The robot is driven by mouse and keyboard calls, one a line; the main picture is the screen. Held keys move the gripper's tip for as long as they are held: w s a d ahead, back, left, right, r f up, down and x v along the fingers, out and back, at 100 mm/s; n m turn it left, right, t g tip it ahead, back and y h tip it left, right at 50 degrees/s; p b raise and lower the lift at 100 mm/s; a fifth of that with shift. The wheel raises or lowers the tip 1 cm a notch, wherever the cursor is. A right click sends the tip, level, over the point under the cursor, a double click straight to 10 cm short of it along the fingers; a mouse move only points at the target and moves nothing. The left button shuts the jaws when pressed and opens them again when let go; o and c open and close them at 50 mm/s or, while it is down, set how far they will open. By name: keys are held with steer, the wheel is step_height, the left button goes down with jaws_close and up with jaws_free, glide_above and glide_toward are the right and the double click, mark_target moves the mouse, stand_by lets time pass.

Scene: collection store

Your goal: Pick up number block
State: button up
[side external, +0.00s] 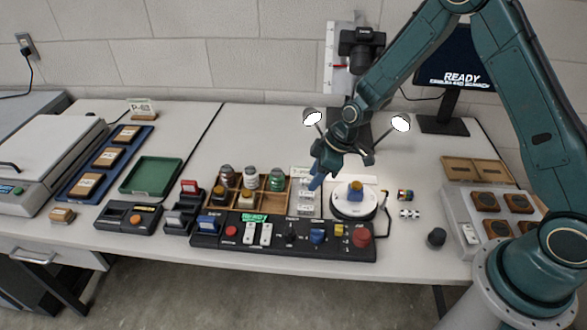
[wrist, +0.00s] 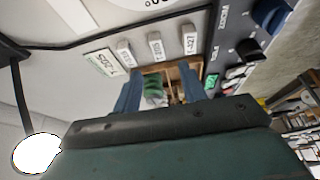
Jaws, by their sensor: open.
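Several small white number blocks stand in a row just right of the wooden compartment tray (side external: 264,196). One number block (side external: 306,209) shows at the near end in the side view; the gripper partly covers the area behind it. In the wrist view the blocks show as a labelled block (wrist: 188,40), a middle block (wrist: 155,46) and another block (wrist: 125,52). My gripper (side external: 315,184) is above and beside the row, tilted, its blue fingers apart. In the wrist view the fingers (wrist: 160,88) frame a green-lidded jar (wrist: 152,84) in the tray. Nothing is held.
A white round turntable (side external: 352,212) with a blue and yellow piece stands right of the blocks. A black control panel (side external: 270,243) runs along the front. Jars (side external: 250,178) fill the tray at left. A white card (side external: 301,172) stands behind the blocks. Free tabletop lies behind.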

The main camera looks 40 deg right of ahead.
mark_target(304, 193)
steer(key=shift+w+a+f, duration=0.15)
steer(key=shift+f, duration=0.35)
steer(key=shift+x, duration=2.6)
jaws_close()
